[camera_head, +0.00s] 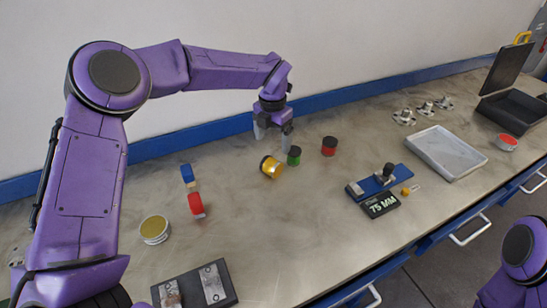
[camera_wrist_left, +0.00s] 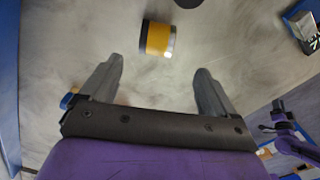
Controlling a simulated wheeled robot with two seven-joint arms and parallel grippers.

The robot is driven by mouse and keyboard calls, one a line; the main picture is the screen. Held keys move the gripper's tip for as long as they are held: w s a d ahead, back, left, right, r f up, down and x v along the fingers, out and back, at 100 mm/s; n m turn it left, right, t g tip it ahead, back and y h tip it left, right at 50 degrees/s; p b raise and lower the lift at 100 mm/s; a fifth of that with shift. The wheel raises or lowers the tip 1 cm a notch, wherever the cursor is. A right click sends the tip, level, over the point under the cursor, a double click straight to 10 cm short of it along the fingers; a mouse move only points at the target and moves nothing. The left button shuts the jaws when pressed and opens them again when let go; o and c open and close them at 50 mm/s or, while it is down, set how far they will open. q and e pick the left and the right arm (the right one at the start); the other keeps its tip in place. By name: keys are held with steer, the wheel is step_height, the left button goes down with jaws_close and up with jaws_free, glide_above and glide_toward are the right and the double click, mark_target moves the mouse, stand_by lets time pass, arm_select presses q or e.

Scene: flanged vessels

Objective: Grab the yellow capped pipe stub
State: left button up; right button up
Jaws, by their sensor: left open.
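The yellow capped pipe stub (camera_head: 270,167) lies tilted on its side on the grey worktop, with a dark cap on one end. In the left wrist view the yellow stub (camera_wrist_left: 157,38) is ahead of the fingers, a little left of the middle, with a gap between. My left gripper (camera_head: 273,135) is open and empty, pointing down above the worktop behind the stub. Its two fingers also show in the left wrist view (camera_wrist_left: 160,88). My right gripper is out of view; only a piece of my right arm shows at the lower right.
A green stub (camera_head: 294,157) with a black cap stands just right of the yellow one, and a red one (camera_head: 329,146) beyond it. A red piece (camera_head: 196,204) and a blue piece (camera_head: 187,174) are to the left. A blue fixture (camera_head: 378,183) and grey tray (camera_head: 446,152) are to the right.

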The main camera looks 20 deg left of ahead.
mark_target(271, 160)
arm_select(q)
steer(key=f+p, duration=0.1)
steer(key=f, duration=0.3)
steer(key=f+p, duration=0.2)
steer(key=f, duration=0.3)
steer(key=shift+w+a+f, duration=0.1)
steer(key=shift+a+f, duration=0.1)
steer(key=shift+f, duration=0.05)
steer(key=shift+a+f, duration=0.1)
steer(key=shift+f, duration=0.15)
steer(key=c, duration=1.3)
